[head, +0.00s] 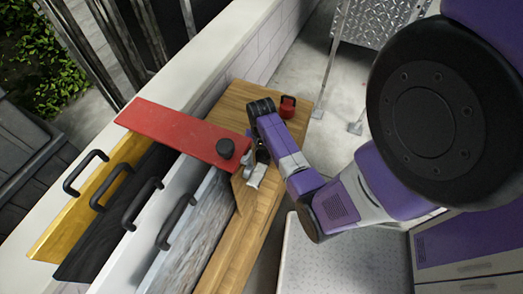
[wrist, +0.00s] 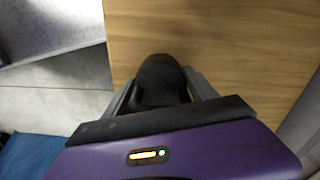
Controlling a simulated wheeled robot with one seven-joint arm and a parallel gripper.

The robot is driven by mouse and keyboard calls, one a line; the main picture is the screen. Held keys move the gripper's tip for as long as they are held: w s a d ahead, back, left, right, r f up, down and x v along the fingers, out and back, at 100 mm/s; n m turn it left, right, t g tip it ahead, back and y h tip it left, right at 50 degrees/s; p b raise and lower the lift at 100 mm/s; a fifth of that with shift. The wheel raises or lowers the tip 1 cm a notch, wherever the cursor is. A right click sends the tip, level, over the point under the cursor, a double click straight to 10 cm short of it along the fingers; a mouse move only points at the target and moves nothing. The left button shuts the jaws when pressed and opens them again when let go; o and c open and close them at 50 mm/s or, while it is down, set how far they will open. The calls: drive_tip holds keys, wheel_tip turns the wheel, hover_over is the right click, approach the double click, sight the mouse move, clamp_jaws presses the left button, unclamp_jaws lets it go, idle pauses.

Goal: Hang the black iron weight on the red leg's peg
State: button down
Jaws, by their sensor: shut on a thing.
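The black iron weight (wrist: 160,72) shows in the wrist view as a dark rounded shape between the fingers of my gripper (wrist: 160,92), which is shut on it. Its lower part is hidden by the gripper body. In the head view my gripper (head: 249,162) is at the right end of the flat red leg (head: 165,128). A short black round thing (head: 225,148) shows over that end, just left of the fingers. I cannot tell whether it is the held weight or part of the leg. I cannot make out the red leg's peg.
A small red weight (head: 288,108) stands on the wooden top (head: 238,98) behind my gripper. Yellow (head: 75,215), black, white and grey panels with black handles (head: 143,203) stand at the lower left. A pale wall (head: 205,62) runs along the back. Open floor lies at the upper right.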

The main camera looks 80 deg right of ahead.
drive_tip(key=shift+d+f, duration=0.15)
drive_tip(key=shift+f, duration=0.3)
drive_tip(key=shift+f, duration=0.15)
drive_tip(key=shift+c, duration=1.3)
unclamp_jaws()
drive_tip(key=shift+f, duration=0.1)
drive_tip(key=shift+f+b, duration=0.2)
drive_tip(key=shift+b, duration=0.45)
drive_tip(key=r, duration=0.2)
drive_tip(key=r+p, duration=0.1)
drive_tip(key=r, duration=0.5)
drive_tip(key=shift+w+d+r+p, duration=0.1)
drive_tip(key=shift+w+p, duration=0.15)
drive_tip(key=shift+p, duration=0.1)
